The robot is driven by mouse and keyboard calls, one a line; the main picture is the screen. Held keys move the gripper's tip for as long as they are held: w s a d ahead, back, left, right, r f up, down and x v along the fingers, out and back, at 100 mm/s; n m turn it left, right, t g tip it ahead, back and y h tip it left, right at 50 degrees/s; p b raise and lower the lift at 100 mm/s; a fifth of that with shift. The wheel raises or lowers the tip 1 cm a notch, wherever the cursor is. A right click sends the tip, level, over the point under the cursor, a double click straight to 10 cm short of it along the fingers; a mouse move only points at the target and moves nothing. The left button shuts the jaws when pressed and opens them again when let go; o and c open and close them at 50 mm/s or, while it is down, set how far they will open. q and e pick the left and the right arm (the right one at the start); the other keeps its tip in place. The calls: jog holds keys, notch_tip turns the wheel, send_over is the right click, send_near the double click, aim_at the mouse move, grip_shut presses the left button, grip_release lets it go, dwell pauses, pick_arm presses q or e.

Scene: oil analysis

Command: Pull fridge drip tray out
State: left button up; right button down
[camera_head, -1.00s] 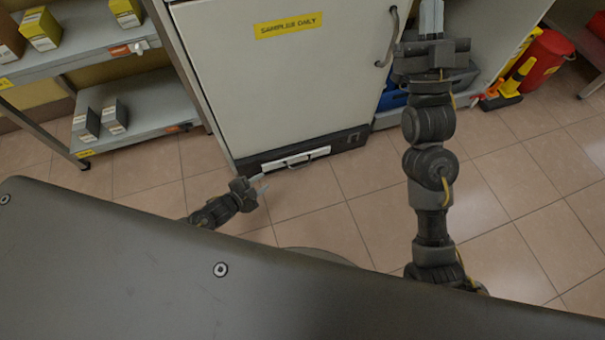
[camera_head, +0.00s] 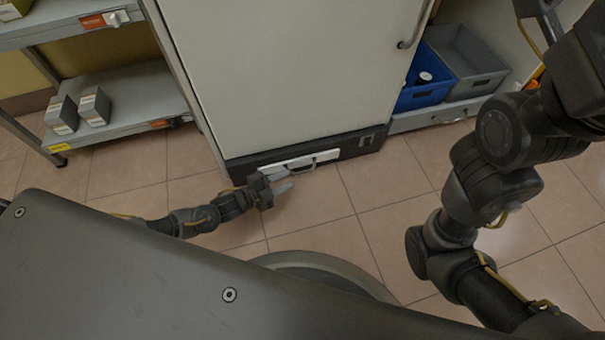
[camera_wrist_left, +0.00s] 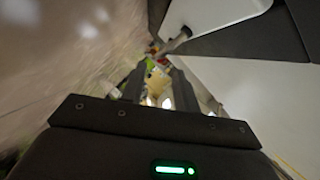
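The fridge (camera_head: 290,80) stands shut ahead of me. In its dark base is the drip tray (camera_head: 325,158), a white front panel with a dark bar handle (camera_head: 300,164); the tray looks pushed in. My left gripper (camera_head: 279,180) is just in front of the tray's left part, with its two pale fingers apart and nothing between them. In the left wrist view, the white tray front (camera_wrist_left: 220,18) and its handle (camera_wrist_left: 176,40) show just beyond the open fingers (camera_wrist_left: 158,82). I cannot tell whether a finger touches the handle. My right gripper's fingers are outside the head view.
A shelf rack (camera_head: 125,100) with small boxes stands left of the fridge. A blue crate (camera_head: 424,88) and a grey crate (camera_head: 465,60) sit on a low shelf at right. The tiled floor (camera_head: 350,215) before the fridge is clear.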

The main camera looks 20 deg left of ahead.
aim_at(302, 172)
pick_arm(q)
jog(key=b+x, duration=0.1)
jog(key=x, duration=0.1)
jog(key=b+x, duration=0.1)
jog(key=x, duration=0.1)
jog(key=b+x, duration=0.1)
jog(key=x, duration=0.1)
jog(key=shift+f, duration=0.3)
jog(key=shift+b+x, duration=0.3)
jog(key=shift+x, duration=0.5)
jog(key=shift+r, duration=0.2)
grip_shut()
